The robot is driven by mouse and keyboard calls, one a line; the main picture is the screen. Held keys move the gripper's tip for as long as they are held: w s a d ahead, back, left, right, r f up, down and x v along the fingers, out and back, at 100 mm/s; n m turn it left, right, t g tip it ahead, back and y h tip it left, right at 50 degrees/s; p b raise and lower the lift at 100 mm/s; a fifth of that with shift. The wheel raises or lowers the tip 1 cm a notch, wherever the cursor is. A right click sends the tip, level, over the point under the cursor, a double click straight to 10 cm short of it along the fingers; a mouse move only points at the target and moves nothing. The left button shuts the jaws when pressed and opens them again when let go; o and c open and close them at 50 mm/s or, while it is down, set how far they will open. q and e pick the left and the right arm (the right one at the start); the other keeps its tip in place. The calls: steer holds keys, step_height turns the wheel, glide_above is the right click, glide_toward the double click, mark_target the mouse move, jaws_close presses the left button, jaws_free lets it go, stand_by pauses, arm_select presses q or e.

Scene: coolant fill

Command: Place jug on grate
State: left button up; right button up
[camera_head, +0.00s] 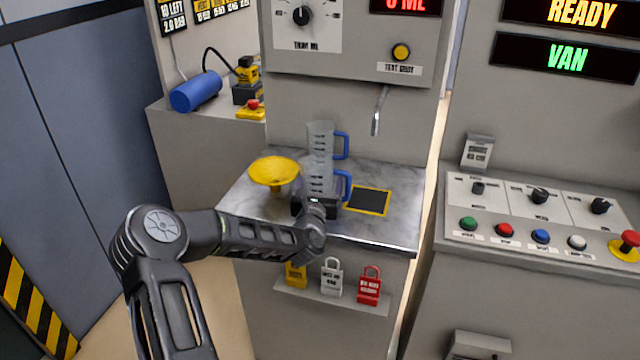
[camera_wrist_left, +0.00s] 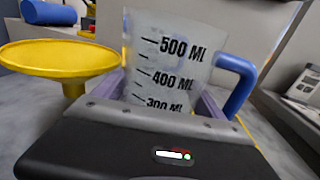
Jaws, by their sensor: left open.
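Two clear measuring jugs with blue handles stand on the metal bench top (camera_head: 400,228). The nearer jug (camera_head: 318,180) is in front of my left gripper (camera_head: 316,200). In the left wrist view this jug (camera_wrist_left: 172,60) stands upright between the open fingers, with its marks facing me and its handle to the right. The other jug (camera_head: 322,138) is just behind it. The grate (camera_head: 368,201) is a dark square with a yellow border, to the right of the nearer jug and below the spout (camera_head: 378,115). My right gripper is not in view.
A yellow funnel (camera_head: 273,172) stands close to the left of the jugs and also shows in the left wrist view (camera_wrist_left: 60,60). Padlocks (camera_head: 331,277) hang on the bench front. A button console (camera_head: 535,215) stands to the right. The grate is bare.

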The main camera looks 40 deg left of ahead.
mark_target(320, 156)
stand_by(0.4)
arm_select(q)
steer(key=c, duration=1.3)
step_height(320, 156, up, 10)
steer(key=shift+c, duration=0.2)
stand_by(0.3)
